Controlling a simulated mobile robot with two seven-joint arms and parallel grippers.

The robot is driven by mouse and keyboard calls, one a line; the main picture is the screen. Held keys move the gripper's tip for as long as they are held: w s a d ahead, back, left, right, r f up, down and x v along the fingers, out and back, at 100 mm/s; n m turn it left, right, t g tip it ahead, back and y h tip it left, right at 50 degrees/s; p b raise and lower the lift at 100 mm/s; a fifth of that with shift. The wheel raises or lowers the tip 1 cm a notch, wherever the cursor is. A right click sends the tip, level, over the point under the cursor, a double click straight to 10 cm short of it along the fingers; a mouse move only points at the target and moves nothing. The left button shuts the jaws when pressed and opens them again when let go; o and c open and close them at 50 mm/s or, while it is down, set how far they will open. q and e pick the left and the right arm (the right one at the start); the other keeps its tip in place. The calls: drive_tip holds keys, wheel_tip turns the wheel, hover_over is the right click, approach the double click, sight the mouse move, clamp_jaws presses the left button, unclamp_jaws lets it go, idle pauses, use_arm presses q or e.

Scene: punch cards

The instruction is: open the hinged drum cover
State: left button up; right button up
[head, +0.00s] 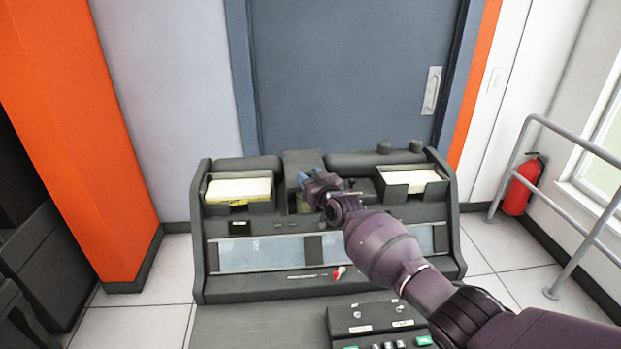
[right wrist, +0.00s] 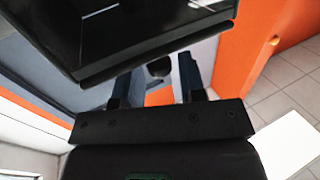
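The drum cover appears to be the dark block (head: 303,158) at the top middle of the keypunch machine. In the right wrist view, a dark panel with a glassy pane (right wrist: 150,28), which looks like this cover, fills the top; its lower edge crosses in front of the left finger. My right gripper (head: 309,181) is at the block's front, hiding part of it. In the right wrist view, its two fingers (right wrist: 155,84) stand apart with nothing clearly held between them. I cannot tell whether they touch the cover, or how far it is raised. My left gripper is out of view.
Card stacks sit in the left hopper (head: 238,190) and right hopper (head: 413,180). A keyboard (head: 375,318) lies in front, below my right arm. A red switch (head: 338,273) is on the machine's front. A railing (head: 560,130) and fire extinguisher (head: 521,186) stand at right.

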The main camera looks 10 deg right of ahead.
clamp_jaws()
drive_tip(key=shift+r, duration=0.1)
